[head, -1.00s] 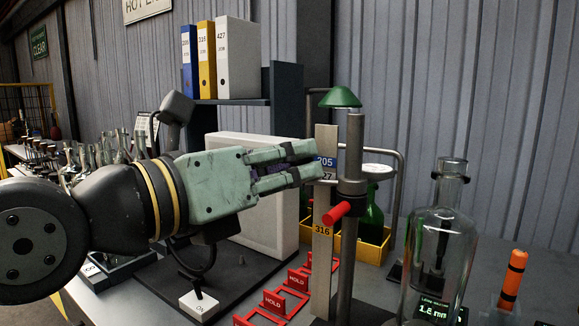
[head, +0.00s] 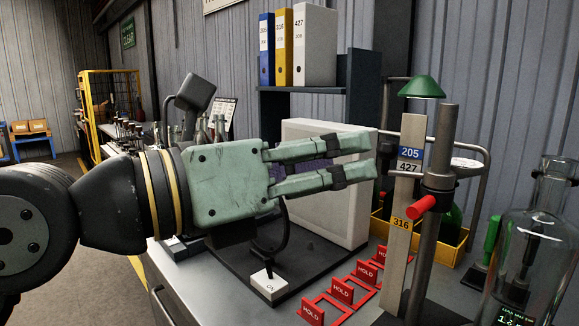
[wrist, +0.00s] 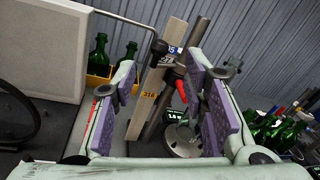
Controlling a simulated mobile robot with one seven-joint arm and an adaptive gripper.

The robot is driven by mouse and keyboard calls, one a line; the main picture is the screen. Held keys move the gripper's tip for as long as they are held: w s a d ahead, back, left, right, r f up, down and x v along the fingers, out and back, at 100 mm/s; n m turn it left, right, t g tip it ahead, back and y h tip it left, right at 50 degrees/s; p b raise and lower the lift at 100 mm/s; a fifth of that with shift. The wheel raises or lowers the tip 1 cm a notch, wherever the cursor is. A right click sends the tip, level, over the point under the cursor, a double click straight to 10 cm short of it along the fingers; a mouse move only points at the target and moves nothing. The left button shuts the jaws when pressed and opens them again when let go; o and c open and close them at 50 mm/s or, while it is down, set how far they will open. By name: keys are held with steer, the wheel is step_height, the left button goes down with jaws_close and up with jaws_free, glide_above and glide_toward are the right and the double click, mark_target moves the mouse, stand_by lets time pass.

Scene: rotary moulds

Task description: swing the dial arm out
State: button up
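The gauge stand has a flat strip (head: 403,185) with blue 205, white 427 and yellow 316 labels. Beside it stands a grey round post (head: 446,140) with a clamp and a red handle (head: 422,208). A pale disc (head: 467,164) shows just right of the post; I cannot tell whether it is the dial or how its arm joins. My gripper (head: 372,157) is open and empty, its fingers pointing right, with the tips left of the strip in the head view. In the wrist view the strip (wrist: 150,95) and red handle (wrist: 181,90) show between the spread fingers (wrist: 163,85).
A white panel (head: 300,132) stands behind my gripper. Red HOLD markers (head: 342,291) line the bench left of the stand. A glass bottle (head: 535,240) stands close on the right. Green bottles sit in a yellow crate (head: 447,255) behind. A green cap (head: 422,87) shows above the strip.

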steer(key=v, duration=0.5)
steer(key=shift+s+a, duration=0.15)
steer(key=shift+a, duration=0.05)
